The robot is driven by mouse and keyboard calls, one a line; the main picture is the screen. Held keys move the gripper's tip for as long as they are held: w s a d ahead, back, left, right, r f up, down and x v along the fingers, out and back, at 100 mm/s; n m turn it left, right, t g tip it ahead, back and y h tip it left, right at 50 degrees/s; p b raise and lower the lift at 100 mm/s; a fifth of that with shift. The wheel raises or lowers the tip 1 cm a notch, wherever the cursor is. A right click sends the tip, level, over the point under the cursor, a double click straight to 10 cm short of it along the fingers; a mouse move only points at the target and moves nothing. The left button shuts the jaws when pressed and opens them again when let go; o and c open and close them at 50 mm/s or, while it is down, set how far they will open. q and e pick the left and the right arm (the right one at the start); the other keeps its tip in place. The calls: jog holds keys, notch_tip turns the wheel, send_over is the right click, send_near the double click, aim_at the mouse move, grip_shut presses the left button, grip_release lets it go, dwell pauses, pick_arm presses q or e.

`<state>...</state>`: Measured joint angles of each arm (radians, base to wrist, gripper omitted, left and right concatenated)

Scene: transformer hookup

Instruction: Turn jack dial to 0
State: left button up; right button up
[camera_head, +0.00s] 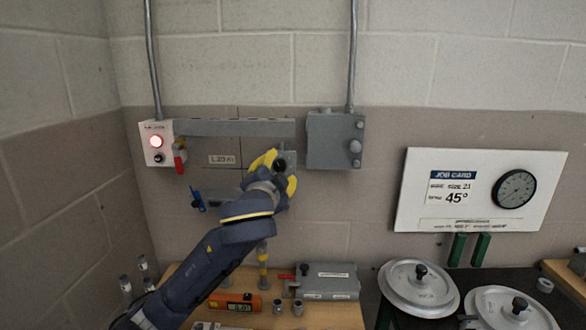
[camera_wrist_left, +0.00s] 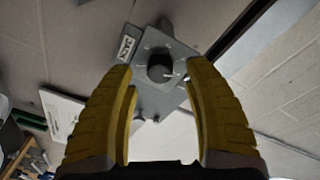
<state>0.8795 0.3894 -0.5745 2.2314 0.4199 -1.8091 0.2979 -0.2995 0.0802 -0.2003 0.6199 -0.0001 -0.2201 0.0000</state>
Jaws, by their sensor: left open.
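The jack dial (camera_wrist_left: 160,68) is a round black knob on a square grey plate (camera_wrist_left: 150,47), with tick marks around it and a white mark to its right. A white label (camera_wrist_left: 127,46) reading "JACK" is beside it. My left gripper (camera_wrist_left: 159,66) has yellow fingers that are open, one on each side of the dial and apart from it. In the head view, the left gripper (camera_head: 274,173) is at the wall fixture and hides most of the dial. The digits around the dial are too small to read. My right gripper is not in view.
A grey box (camera_head: 335,140) is on the wall right of the gripper. A job card board (camera_head: 476,190) hangs at right. A bench (camera_head: 335,318) with tools is below.

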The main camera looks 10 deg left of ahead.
pick_arm(q)
jog(key=shift+w+a, duration=0.1)
jog(key=shift+w, duration=0.75)
jog(key=shift+c, duration=0.3)
grip_shut()
